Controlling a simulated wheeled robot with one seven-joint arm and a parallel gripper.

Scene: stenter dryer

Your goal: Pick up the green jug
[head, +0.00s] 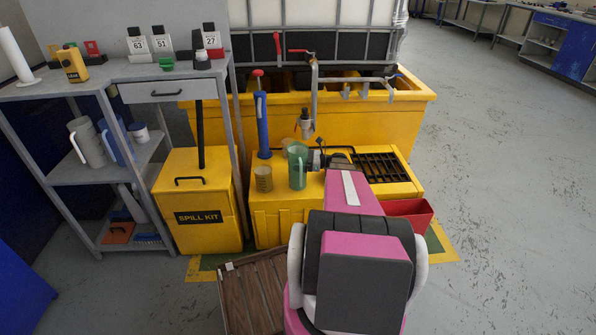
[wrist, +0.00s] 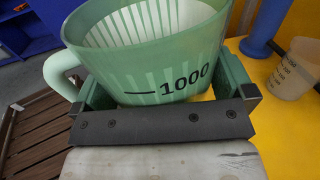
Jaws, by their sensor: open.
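The green jug (head: 297,168) stands upright on the yellow cabinet top beside a clear beaker. In the wrist view the translucent green jug (wrist: 150,55) fills the upper middle, with a "1000" mark facing the camera and its handle at the left. My gripper (wrist: 165,90) is open, with one finger on each side of the jug's body. In the head view my gripper (head: 316,160) is at the jug's right side, partly hidden by my arm. Whether the fingers touch the jug cannot be told.
A clear beaker (head: 263,179) and a blue cylinder (head: 262,125) stand left of the jug. A tap (head: 306,122) hangs just behind and above it. A dark grate (head: 378,167) and a red bin (head: 408,215) lie to the right. A yellow spill kit (head: 198,200) stands left.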

